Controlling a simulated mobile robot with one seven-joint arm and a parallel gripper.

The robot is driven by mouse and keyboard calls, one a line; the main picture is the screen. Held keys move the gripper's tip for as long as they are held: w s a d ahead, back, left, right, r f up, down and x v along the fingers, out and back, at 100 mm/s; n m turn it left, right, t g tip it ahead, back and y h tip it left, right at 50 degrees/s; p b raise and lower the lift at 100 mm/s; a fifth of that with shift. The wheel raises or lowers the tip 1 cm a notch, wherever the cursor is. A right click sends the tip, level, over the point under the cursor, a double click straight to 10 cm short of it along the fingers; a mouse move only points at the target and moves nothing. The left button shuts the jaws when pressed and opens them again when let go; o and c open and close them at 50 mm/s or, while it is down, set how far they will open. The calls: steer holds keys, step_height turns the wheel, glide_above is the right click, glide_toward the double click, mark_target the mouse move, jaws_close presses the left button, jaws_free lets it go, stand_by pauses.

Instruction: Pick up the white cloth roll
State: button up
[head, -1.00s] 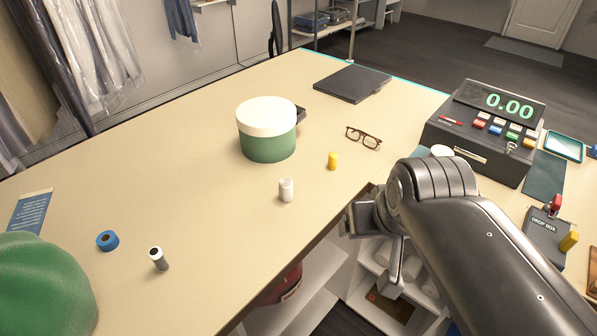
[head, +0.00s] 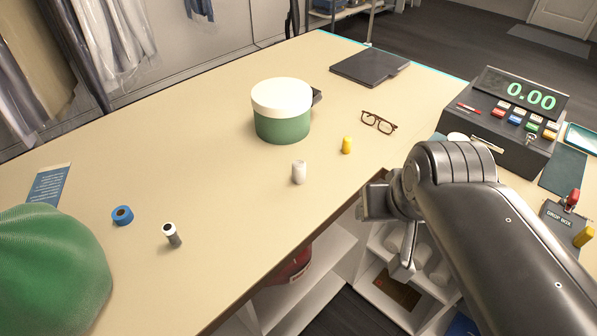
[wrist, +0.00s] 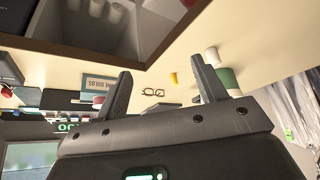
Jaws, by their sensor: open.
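Several white rolls (head: 421,248) lie in the open shelf compartment under the counter, partly hidden by my arm; pale cylinders in that compartment also show at the top of the wrist view (wrist: 117,13). A small white cylinder (head: 299,172) stands upright on the counter; I cannot tell which of these is the task's cloth roll. My gripper (head: 386,232) is at the counter's edge, in front of the shelf, with its fingers apart and empty. In the wrist view my gripper (wrist: 163,86) shows both fingers spread with nothing between them.
On the counter (head: 220,200) are a green round box with a white lid (head: 282,118), a yellow cylinder (head: 347,145), glasses (head: 379,122), blue tape (head: 122,215), a dark spool (head: 172,235), a green cloth mound (head: 50,262) and a cash register (head: 505,120).

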steer(key=shift+c, duration=0.5)
steer(key=shift+w, duration=0.1)
steer(key=n+g, duration=0.4)
steer(key=g, duration=0.2)
glide_above(299, 163)
steer(key=f, duration=0.5)
steer(key=shift+s+d+f, duration=0.1)
steer(key=shift+s, duration=0.2)
steer(key=shift+w+f, duration=0.15)
steer(key=shift+f, duration=0.1)
step_height(299, 163, down, 11)
steer(key=shift+w+r, duration=0.15)
steer(key=shift+r, duration=0.05)
